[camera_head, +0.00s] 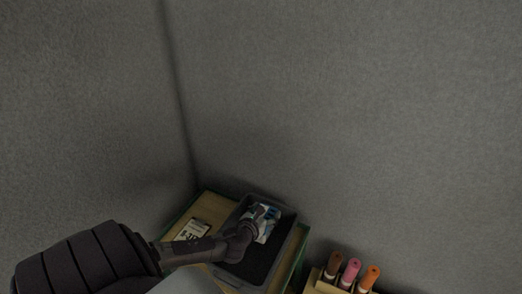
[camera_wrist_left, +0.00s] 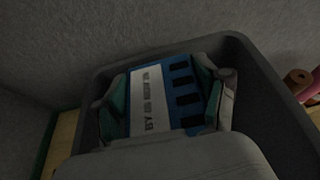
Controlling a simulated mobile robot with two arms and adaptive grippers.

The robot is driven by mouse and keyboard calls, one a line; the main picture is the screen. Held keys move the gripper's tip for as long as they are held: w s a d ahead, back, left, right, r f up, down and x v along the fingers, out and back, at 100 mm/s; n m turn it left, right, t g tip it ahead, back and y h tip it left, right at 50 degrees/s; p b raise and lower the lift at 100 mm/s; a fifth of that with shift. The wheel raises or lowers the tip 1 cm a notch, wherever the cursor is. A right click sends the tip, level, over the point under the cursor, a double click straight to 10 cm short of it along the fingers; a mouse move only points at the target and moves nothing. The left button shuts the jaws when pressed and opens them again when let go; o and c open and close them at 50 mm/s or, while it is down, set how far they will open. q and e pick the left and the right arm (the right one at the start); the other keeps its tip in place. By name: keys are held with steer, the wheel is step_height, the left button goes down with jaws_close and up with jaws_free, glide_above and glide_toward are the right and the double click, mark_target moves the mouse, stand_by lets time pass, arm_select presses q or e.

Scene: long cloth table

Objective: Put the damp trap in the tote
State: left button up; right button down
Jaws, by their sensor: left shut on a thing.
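The damp trap (camera_head: 265,219) is a blue and white pack at the far end of the tote. My left gripper (camera_head: 255,222) is shut on it, over or inside the dark grey tote (camera_head: 287,240). In the left wrist view the damp trap (camera_wrist_left: 165,95) shows its blue face and a white printed label between the two fingers of my left gripper (camera_wrist_left: 165,98). The tote's rim (camera_wrist_left: 255,60) surrounds it there. I cannot tell whether the pack touches the tote's floor. My right gripper is not in view.
The tote stands on a wooden surface with a green edge (camera_head: 300,262). A white label card (camera_head: 193,230) lies left of the tote. Brown, pink and orange rolls (camera_head: 350,271) stand in a holder at the lower right. Grey walls (camera_head: 340,100) rise close behind.

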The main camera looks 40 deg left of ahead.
mark_target(266, 217)
arm_select(q)
step_height(266, 217, down, 3)
steer(key=shift+w+f+b, duration=0.15)
steer(key=shift+b, duration=0.2)
steer(key=shift+f+b, duration=0.5)
steer(key=shift+f, duration=1.1)
steer(key=shift+f, duration=0.2)
steer(key=o, duration=1.5)
steer(key=shift+o, duration=0.2)
steer(key=shift+s+r, duration=0.2)
steer(key=shift+r, duration=0.1)
steer(key=v, duration=0.7)
steer(key=shift+s, duration=0.15)
